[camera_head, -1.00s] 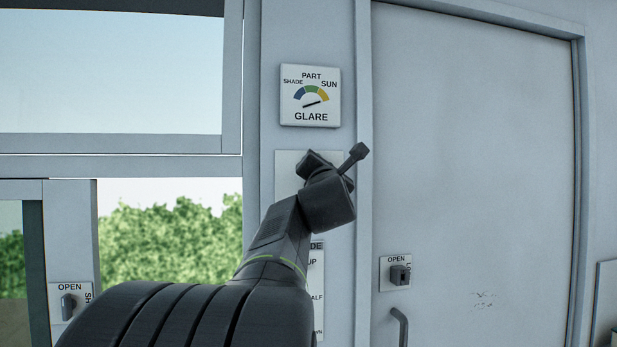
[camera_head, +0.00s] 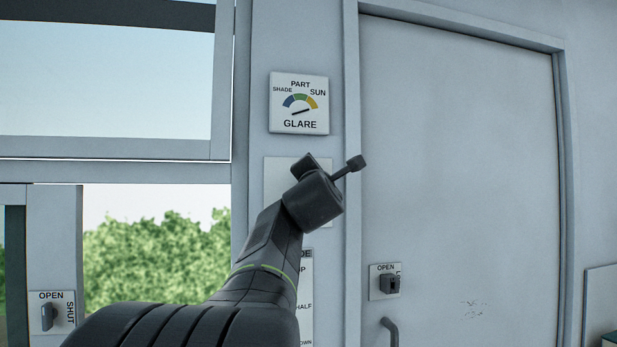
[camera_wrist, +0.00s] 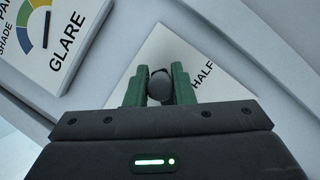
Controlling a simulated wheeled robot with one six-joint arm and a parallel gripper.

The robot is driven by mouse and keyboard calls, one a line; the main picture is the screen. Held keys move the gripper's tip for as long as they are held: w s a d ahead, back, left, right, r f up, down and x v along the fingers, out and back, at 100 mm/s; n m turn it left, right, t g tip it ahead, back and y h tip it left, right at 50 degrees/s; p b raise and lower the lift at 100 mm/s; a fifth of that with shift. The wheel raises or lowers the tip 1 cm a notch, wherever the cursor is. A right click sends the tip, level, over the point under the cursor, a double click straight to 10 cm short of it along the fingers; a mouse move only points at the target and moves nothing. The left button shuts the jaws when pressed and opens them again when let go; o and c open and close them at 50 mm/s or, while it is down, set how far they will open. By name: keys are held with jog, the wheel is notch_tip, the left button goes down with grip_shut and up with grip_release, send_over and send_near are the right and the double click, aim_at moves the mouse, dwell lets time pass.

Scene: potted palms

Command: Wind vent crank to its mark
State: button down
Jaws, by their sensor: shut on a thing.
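The crank's dark round knob (camera_wrist: 159,87) is between the two green fingers of my gripper (camera_wrist: 160,78) in the wrist view. The fingers are shut on it. Behind it is a white plate (camera_wrist: 160,50) with the word HALF printed to the right of the fingers. In the head view, what seems to be the same plate (camera_head: 275,172) is on the wall post, mostly covered by my wrist. My gripper, the crank arm and any mark are hidden there, so I cannot tell the crank's angle.
A GLARE gauge (camera_head: 299,103) is above the plate, its needle toward SUN. A shade label strip (camera_head: 306,305) is below. A grey door (camera_head: 460,170) with an OPEN switch (camera_head: 387,283) and handle (camera_head: 391,331) is on the right. Another OPEN/SHUT knob (camera_head: 48,316) is at lower left.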

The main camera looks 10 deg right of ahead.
jog(key=shift+d+f+m, duration=0.1)
jog(key=shift+f+m, duration=0.05)
jog(key=shift+m, duration=0.25)
jog(key=a+f+m+g+y+p, duration=0.3)
jog(key=f+m+g+y+p, duration=0.3)
jog(key=m, duration=1.7)
jog(key=shift+a+f+g+y+p, duration=0.15)
jog(key=shift+f+g+y+p, duration=0.15)
jog(key=shift+f+y+p, duration=0.8)
jog(key=shift+f, duration=0.45)
